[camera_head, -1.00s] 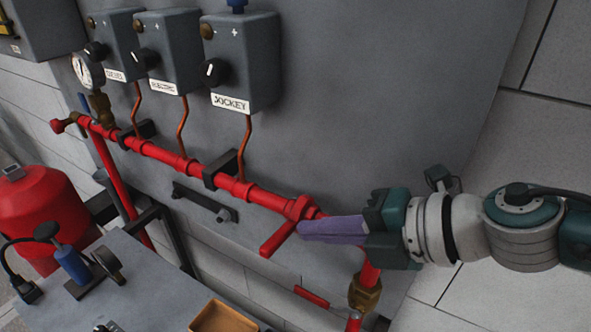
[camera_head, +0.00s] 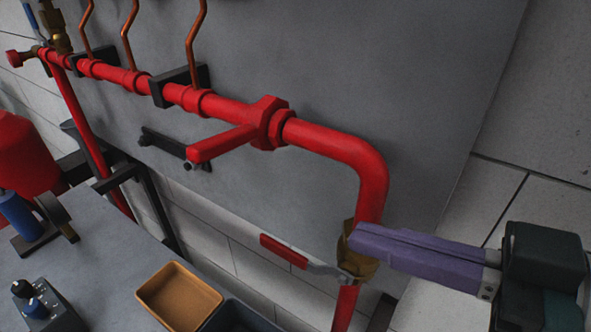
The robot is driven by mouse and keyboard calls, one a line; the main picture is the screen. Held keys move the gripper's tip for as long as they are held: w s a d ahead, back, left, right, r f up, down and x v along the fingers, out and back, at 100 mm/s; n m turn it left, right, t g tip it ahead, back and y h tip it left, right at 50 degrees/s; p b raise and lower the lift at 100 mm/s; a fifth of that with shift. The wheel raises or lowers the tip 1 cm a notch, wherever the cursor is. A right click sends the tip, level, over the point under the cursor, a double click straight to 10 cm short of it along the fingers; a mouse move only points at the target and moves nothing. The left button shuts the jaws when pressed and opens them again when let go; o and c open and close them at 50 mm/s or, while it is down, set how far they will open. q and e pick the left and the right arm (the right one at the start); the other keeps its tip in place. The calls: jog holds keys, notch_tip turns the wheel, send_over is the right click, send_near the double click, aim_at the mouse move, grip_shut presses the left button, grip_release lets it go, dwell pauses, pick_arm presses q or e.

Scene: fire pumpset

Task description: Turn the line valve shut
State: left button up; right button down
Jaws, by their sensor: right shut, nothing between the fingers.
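A red valve body (camera_head: 268,122) sits in the red horizontal pipe, with a red lever (camera_head: 222,143) pointing down and left, at an angle to the pipe. Lower down, a brass valve (camera_head: 358,262) sits on the vertical pipe; its lever has a red grip (camera_head: 284,250) and sticks out left across that pipe. I cannot tell which one is the line valve. My right gripper (camera_head: 354,240) comes in from the right with purple fingers, shut and empty. Its tips overlap the brass valve in view, hiding part of it; contact is unclear. My left gripper is not in view.
The red pipe (camera_head: 330,138) bends down at the right, in front of a grey panel (camera_head: 390,60). A black bracket (camera_head: 178,85) holds it. A grey bench (camera_head: 110,270) carries an orange tray (camera_head: 180,295) and a control box (camera_head: 40,305).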

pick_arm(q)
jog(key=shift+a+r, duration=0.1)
pick_arm(e)
send_over(278, 243)
jog(key=f+v, duration=0.1)
jog(key=v, duration=0.3)
jog(key=shift+a+f, duration=0.15)
jog(key=shift+f, duration=0.4)
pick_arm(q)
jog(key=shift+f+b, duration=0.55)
pick_arm(e)
jog(key=f, duration=0.3)
jog(key=shift+w+a+f, duration=0.2)
jog(key=shift+a+f, duration=0.05)
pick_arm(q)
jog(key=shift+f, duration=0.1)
pick_arm(e)
jog(key=shift+f, duration=0.35)
pick_arm(q)
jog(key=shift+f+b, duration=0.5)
jog(key=shift+b, duration=0.05)
pick_arm(e)
jog(key=shift+w+a+f, duration=0.1)
jog(key=shift+f, duration=0.65)
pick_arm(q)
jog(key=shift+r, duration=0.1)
pick_arm(e)
jog(key=shift+r, duration=0.1)
